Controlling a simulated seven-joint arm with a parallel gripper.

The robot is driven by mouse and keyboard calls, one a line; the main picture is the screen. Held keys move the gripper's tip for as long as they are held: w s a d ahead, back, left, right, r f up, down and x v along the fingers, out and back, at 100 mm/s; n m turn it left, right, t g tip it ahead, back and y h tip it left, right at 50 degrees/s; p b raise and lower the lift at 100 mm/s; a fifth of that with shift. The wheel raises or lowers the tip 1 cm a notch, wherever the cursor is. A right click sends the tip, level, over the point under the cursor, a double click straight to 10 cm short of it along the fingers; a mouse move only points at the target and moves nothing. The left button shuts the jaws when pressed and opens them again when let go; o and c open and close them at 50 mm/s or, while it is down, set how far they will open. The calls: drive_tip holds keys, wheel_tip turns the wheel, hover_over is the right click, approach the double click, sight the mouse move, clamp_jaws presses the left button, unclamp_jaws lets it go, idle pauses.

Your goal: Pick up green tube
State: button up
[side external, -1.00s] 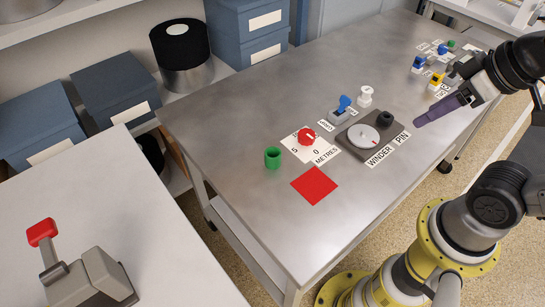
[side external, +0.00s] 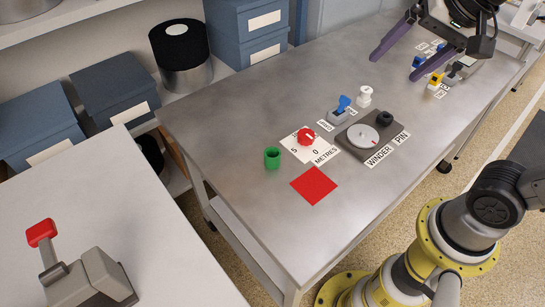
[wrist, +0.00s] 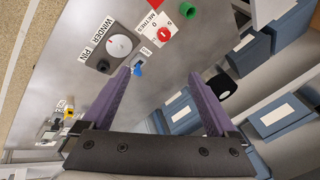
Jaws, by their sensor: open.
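The green tube (side external: 272,158) stands upright on the metal table, left of the red dial and above-left of the red square. In the wrist view the green tube (wrist: 187,9) is at the top edge, beside the dial label. My gripper (side external: 405,57) is open and empty above the back right of the table, with its purple fingers spread and far from the tube. In the wrist view the gripper's fingers (wrist: 165,80) frame a blue switch and bare table.
The red dial (side external: 307,136), red square (side external: 315,185), blue switch (side external: 341,108), white spool (side external: 365,96) and winder (side external: 364,137) stand between tube and gripper. Yellow and blue switches (side external: 436,80) are at the back right. Blue boxes (side external: 241,30) stand behind. The table's front is clear.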

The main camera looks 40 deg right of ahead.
drive_tip(key=w+a+f+m+g, duration=0.2)
drive_tip(key=w+a+m, duration=0.2)
drive_tip(key=w, duration=0.7)
drive_tip(key=m+g, duration=0.1)
drive_tip(key=g, duration=0.2)
hover_over(272, 153)
wheel_tip(272, 153, down, 12)
drive_tip(key=f, duration=0.5)
drive_tip(key=s+f, duration=0.1)
drive_tip(key=f, duration=1)
drive_tip(key=shift+s+a+f, duration=0.15)
drive_tip(key=shift+s+a, duration=0.05)
drive_tip(key=shift+a, duration=0.2)
drive_tip(key=shift+f, duration=0.6)
drive_tip(key=c, duration=1.4)
drive_tip(key=shift+r, duration=0.1)
